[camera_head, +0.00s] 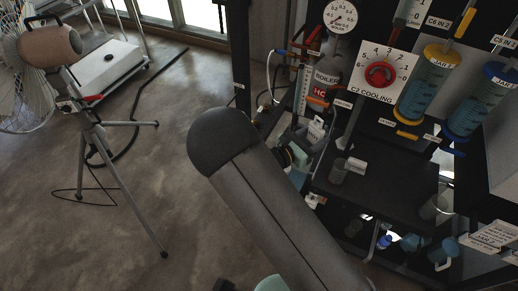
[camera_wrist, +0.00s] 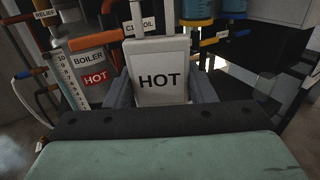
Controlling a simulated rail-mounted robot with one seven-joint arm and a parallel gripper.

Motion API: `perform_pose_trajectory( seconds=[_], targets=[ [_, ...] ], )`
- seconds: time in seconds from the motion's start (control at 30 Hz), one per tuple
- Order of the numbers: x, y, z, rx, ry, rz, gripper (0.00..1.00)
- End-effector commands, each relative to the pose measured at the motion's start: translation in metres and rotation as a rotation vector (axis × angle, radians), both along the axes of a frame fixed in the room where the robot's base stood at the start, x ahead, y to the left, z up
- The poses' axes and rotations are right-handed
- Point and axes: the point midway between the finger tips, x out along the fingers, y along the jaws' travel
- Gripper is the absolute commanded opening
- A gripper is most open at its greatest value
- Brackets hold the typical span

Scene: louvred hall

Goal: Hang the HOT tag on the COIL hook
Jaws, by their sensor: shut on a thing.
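The HOT tag (camera_wrist: 162,78) is a pale plate with black letters, upright in the middle of the wrist view. My gripper (camera_wrist: 160,92) is shut on it, with a grey finger at each side. Behind the tag's top, a white label reading "C…OIL" (camera_wrist: 131,27) is partly covered. I cannot make out the COIL hook or whether the tag touches it. In the head view my arm hides most of the gripper, and a small white plate (camera_head: 317,130) beyond it may be the tag.
The boiler (camera_head: 327,77) with a red HOT label (camera_wrist: 95,79) stands left of the tag. A C2 COOLING dial (camera_head: 380,74) and blue jars (camera_head: 424,88) are to the right. Open floor lies left, around a tripod (camera_head: 115,165).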

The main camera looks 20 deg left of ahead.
Motion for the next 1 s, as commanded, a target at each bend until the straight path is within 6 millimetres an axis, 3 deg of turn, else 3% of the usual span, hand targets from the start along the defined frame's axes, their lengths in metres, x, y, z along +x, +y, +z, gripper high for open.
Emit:
perform_pose_trajectory(
  seconds=[0.03, 0.1, 0.3, 0.5, 0.6, 0.73, 0.87, 1.0],
  targets=[
    [-0.008, 0.034, -0.008, 0.004, -0.002, 0.053, 0.00],
    [-0.020, 0.074, -0.009, 0.005, -0.004, 0.116, 0.00],
    [-0.072, 0.181, -0.010, 0.006, -0.003, 0.288, 0.00],
    [-0.127, 0.254, -0.006, 0.005, -0.002, 0.417, 0.00],
    [-0.146, 0.274, -0.004, 0.004, -0.002, 0.454, 0.00],
    [-0.158, 0.286, -0.002, 0.004, -0.001, 0.477, 0.00],
    [-0.154, 0.287, -0.001, 0.003, 0.000, 0.480, 0.00],
    [-0.138, 0.285, -0.001, 0.003, -0.002, 0.477, 0.00]
  ],
)
